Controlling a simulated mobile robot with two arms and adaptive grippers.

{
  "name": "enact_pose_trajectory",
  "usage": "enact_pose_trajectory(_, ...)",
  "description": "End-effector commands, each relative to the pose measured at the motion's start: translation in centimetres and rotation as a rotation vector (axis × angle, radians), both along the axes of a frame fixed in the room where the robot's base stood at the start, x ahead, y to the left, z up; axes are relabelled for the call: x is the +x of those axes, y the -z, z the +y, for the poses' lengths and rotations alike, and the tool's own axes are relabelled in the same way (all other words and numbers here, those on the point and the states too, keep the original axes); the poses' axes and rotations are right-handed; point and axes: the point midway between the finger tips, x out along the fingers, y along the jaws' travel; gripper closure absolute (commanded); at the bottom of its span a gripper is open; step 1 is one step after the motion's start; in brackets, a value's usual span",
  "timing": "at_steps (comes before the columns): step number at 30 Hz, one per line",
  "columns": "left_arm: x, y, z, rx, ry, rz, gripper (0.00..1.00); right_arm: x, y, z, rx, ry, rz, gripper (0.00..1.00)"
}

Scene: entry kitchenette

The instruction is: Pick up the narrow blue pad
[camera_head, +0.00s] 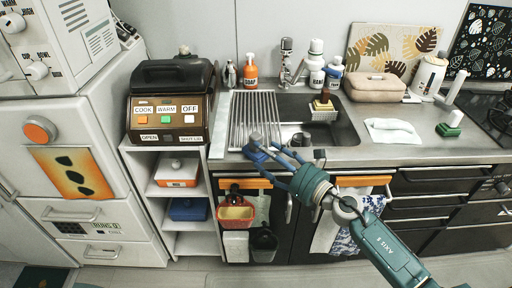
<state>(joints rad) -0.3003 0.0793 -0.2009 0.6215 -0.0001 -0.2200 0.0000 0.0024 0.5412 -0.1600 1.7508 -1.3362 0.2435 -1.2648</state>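A narrow blue pad (255,154) with a grey knob-like top shows at the counter's front edge, by the near end of the drying rack. My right gripper (264,153) reaches in from the lower right, and its blue fingers are right at the pad. The fingers partly cover the pad, so I cannot tell whether they grip it or only stand around it. My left gripper is not in view.
The ribbed drying rack (255,112) lies left of the sink (346,128). A yellow pad with a brown handle (323,104) is at the sink; a green-based brush (448,129) stands right of a white cloth (392,131). A red basket (236,214) hangs below the counter.

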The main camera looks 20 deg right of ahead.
Motion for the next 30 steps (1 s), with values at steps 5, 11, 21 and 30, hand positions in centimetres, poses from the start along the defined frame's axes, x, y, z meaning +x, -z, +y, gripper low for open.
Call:
enact_pose_trajectory(5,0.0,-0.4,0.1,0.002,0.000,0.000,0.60,1.3,0.0,0.7,0.002,0.000,0.001,0.37)
enact_pose_trajectory(11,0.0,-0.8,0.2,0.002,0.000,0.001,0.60,3.9,0.0,1.5,0.005,0.001,0.000,0.37)
enact_pose_trajectory(21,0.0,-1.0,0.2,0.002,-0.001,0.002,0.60,6.1,0.4,2.5,0.002,-0.001,0.003,0.37)
enact_pose_trajectory(30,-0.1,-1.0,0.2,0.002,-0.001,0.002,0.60,6.1,0.4,2.5,0.003,0.000,0.004,0.73)
